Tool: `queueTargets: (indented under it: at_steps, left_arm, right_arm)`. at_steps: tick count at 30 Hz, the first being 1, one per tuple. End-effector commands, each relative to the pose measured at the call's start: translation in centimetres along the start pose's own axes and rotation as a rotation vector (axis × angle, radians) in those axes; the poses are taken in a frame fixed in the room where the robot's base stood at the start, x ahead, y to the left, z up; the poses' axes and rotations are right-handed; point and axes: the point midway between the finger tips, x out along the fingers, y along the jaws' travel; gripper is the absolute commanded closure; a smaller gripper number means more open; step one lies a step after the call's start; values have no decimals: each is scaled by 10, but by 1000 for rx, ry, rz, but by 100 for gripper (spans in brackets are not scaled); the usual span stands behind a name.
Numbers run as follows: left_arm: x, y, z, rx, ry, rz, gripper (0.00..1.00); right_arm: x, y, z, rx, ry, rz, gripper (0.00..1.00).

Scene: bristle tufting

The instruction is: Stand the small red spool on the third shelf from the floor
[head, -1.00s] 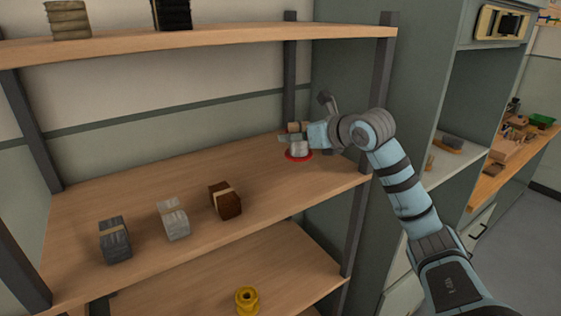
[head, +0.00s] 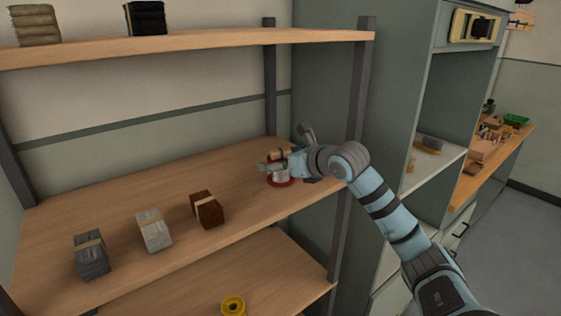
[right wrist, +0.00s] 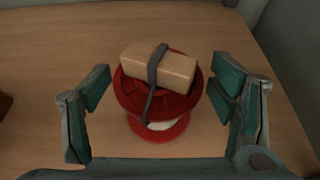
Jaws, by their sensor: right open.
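The small red spool (head: 281,184) stands upright on the middle visible shelf, near its right end. It has red flanges and a pale core, and it also shows in the right wrist view (right wrist: 182,103). A light wooden block (right wrist: 158,66) with a dark strap sits on its top flange. My right gripper (head: 275,163) is at the spool. In the right wrist view my right gripper (right wrist: 161,88) is open, one finger on each side of the spool, with gaps showing. The fingers partly hide the spool in the head view. My left gripper is not in view.
Three strapped bundles, grey (head: 91,256), pale (head: 154,231) and brown (head: 207,210), stand left on the same shelf (head: 150,195). A yellow spool (head: 233,305) is on the shelf below. A right rear post (head: 270,80) and front post (head: 358,90) flank my arm.

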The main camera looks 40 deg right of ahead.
Motion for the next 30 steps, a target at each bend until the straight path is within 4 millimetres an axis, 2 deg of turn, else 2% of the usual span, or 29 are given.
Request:
queueTargets:
  at_steps: [5,8,11,21,25,30]
  left_arm:
    - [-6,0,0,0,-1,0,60]
    - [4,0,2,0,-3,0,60]
    - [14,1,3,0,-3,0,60]
    - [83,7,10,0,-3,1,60]
    - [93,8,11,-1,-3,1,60]
    - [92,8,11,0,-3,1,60]
  right_arm:
    - [-2,0,5,0,0,0,22]
    - [-14,-2,2,-5,-4,-5,22]
    - [-33,-1,-1,-10,0,-5,22]
    - [-99,1,-6,-2,-1,1,22]
    - [-115,1,-2,0,0,2,22]
    - [-121,1,2,1,-1,3,22]
